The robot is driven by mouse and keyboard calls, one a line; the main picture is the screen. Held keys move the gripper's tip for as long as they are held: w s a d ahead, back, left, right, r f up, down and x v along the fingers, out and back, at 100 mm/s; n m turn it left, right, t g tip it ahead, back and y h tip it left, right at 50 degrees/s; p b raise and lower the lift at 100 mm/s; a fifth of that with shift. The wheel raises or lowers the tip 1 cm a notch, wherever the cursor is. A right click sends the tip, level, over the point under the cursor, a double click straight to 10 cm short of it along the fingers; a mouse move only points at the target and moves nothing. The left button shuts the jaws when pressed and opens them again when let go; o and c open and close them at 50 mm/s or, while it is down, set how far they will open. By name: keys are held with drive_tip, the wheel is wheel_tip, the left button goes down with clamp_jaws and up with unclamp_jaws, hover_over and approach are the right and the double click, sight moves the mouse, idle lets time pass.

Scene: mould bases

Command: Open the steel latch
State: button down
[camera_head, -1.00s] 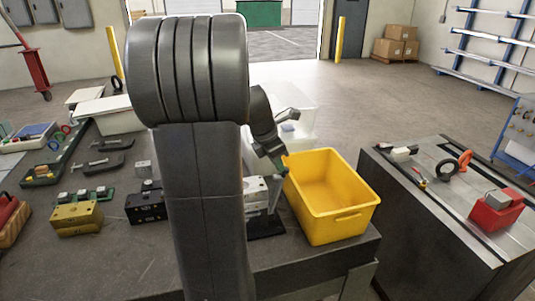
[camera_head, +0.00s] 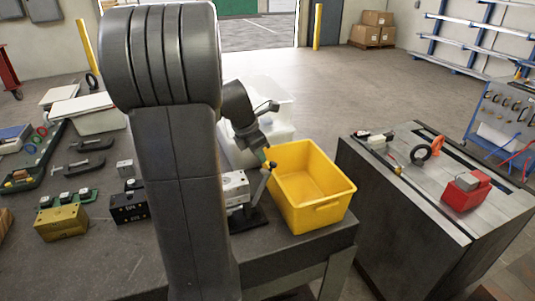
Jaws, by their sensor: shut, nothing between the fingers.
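A steel block (camera_head: 235,186) stands on the bench, partly hidden behind my arm. A thin steel lever (camera_head: 260,188), which looks like the latch, stands tilted at its right side on a dark base plate (camera_head: 247,219). My gripper (camera_head: 268,163) is at the lever's upper end, just left of the yellow bin. Its fingers are small and look closed, with nothing seen between them. I cannot tell whether they touch the lever.
The yellow bin (camera_head: 316,214) stands close right of the lever. Clear plastic boxes (camera_head: 272,115) are behind my gripper. A brass block (camera_head: 61,222) and a black block (camera_head: 129,207) stand to the left. A second bench (camera_head: 405,210) is at right, across a gap.

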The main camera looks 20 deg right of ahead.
drive_tip(key=d+b+v, duration=0.1)
drive_tip(key=b+v, duration=0.1)
drive_tip(key=v, duration=0.8)
drive_tip(key=shift+d+r, duration=0.3)
drive_tip(key=shift+r, duration=0.15)
drive_tip(key=shift+f, duration=0.1)
drive_tip(key=p, duration=0.1)
approach(272, 163)
wheel_tip(272, 163, down, 4)
drive_tip(key=shift+w+d+f+b, duration=0.15)
drive_tip(key=shift+d+f+b, duration=0.3)
drive_tip(key=shift+f, duration=0.1)
drive_tip(key=shift+w+d+f+b, duration=0.15)
drive_tip(key=shift+d+f+b, duration=0.35)
drive_tip(key=shift+f, duration=0.1)
drive_tip(key=shift+w+d+f, duration=0.1)
drive_tip(key=shift+d, duration=0.2)
